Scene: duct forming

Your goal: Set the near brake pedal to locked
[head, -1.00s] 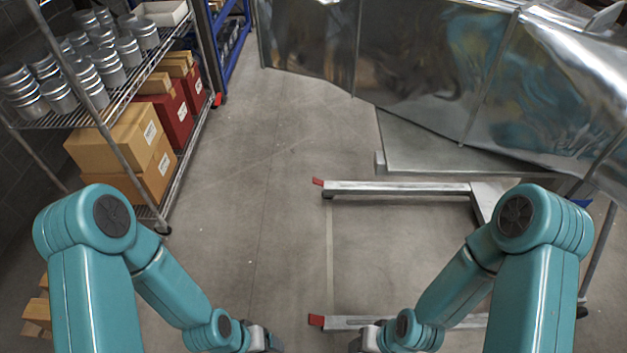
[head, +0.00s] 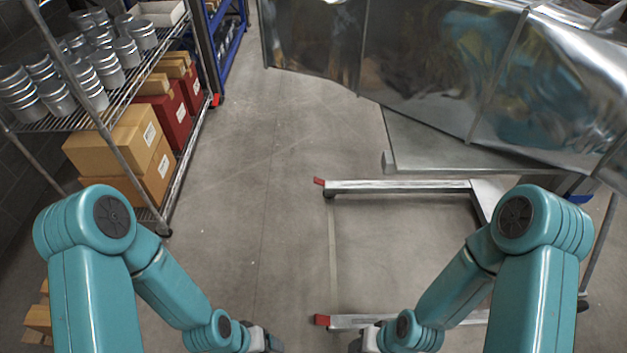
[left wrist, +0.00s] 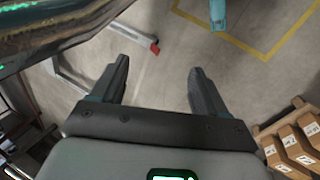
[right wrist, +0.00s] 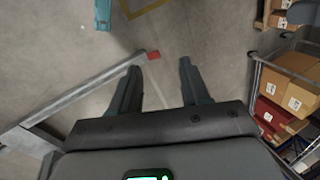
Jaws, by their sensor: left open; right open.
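The near brake pedal (head: 321,320) is a small red tab at the left end of the near leg of a grey steel cart frame (head: 400,187). A second red pedal (head: 318,181) is on the far leg's end. My left gripper (head: 272,342) is left of the near pedal, apart from it. My right gripper (head: 360,342) is right of and below it in the picture. Both are open and empty in the wrist views. One red pedal shows beyond the fingers in the left wrist view (left wrist: 155,47) and in the right wrist view (right wrist: 153,54); I cannot tell which.
A large shiny duct (head: 430,65) spans the back right above the cart. A wire shelf (head: 105,108) with metal cans and cardboard boxes (head: 110,140) stands at left. Bare concrete floor (head: 250,200) lies between the shelf and the cart.

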